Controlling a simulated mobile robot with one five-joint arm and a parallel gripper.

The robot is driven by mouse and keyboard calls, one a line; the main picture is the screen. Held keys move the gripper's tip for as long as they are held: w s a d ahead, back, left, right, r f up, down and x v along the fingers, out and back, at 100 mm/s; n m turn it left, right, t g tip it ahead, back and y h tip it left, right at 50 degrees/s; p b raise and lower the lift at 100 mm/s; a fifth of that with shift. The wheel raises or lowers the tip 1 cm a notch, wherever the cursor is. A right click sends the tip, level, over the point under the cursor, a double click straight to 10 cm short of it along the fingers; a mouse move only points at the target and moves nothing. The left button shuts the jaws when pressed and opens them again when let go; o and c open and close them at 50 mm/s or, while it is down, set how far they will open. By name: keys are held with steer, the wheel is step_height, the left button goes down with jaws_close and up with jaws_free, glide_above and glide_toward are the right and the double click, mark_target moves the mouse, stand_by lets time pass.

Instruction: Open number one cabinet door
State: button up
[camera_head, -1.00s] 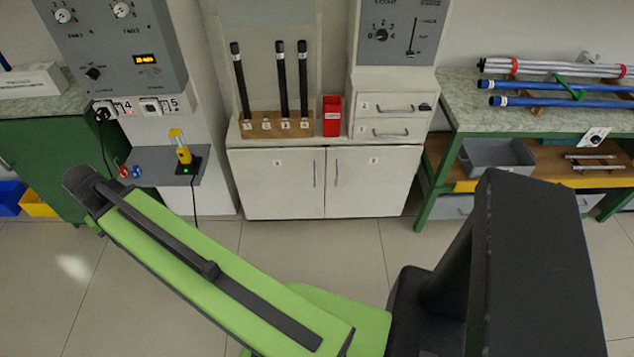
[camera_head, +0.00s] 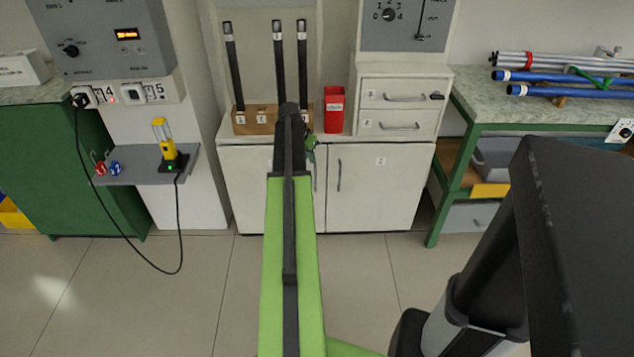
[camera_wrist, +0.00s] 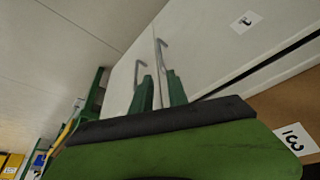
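The white cabinet has two closed doors. The left door (camera_head: 255,185) is partly hidden behind my arm in the head view, its number tag covered. In the wrist view this door shows a tag (camera_wrist: 246,21), apparently a 1, and a handle (camera_wrist: 163,56). The right door (camera_head: 381,195) has its own tag and a vertical handle (camera_head: 338,175). My gripper (camera_wrist: 160,80) has two green fingers standing apart, nothing held between them. They are close to the handles, with the left door's handle near one fingertip; contact is unclear. In the head view my gripper (camera_head: 311,146) is mostly hidden.
A wooden rod holder (camera_head: 255,122) and a red box (camera_head: 334,110) stand on the cabinet top. A shelf with a yellow device (camera_head: 164,142) and a hanging cable is at left. A green workbench (camera_head: 460,165) stands at right. The floor before the doors is clear.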

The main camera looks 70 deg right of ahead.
steer(key=b+x, duration=1.5)
steer(key=x, duration=0.1)
steer(key=shift+f, duration=0.35)
steer(key=shift+d, duration=0.1)
steer(key=shift+c, duration=0.4)
jaws_close()
